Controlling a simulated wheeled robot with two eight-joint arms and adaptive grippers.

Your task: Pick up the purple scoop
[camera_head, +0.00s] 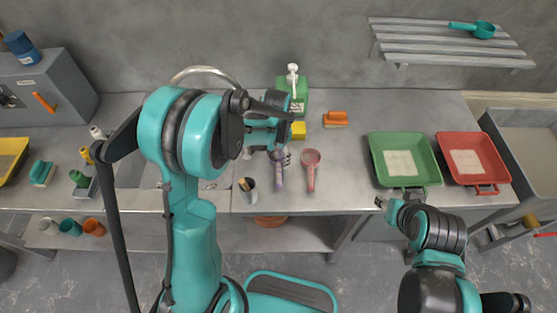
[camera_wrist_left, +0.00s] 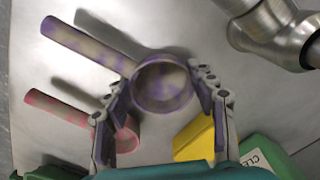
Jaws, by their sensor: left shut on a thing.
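The purple scoop (camera_head: 279,180) is on the steel counter in the head view, its mottled purple handle pointing toward me. In the left wrist view its round cup (camera_wrist_left: 163,86) sits between both fingers, with the handle running to the upper left. My left gripper (camera_head: 275,151) is shut on the cup, and the arm partly hides it in the head view. Whether the scoop is clear of the counter is hard to tell. My right gripper (camera_head: 380,203) is small at the counter's front edge, away from the scoop, and its jaws are unclear.
A pink-red scoop (camera_head: 311,172) lies close to the right of the purple one. A yellow sponge (camera_head: 298,130), a green bottle (camera_head: 301,95) and an orange brush (camera_head: 336,119) stand behind. Green (camera_head: 436,170) and red (camera_head: 506,176) trays are right.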

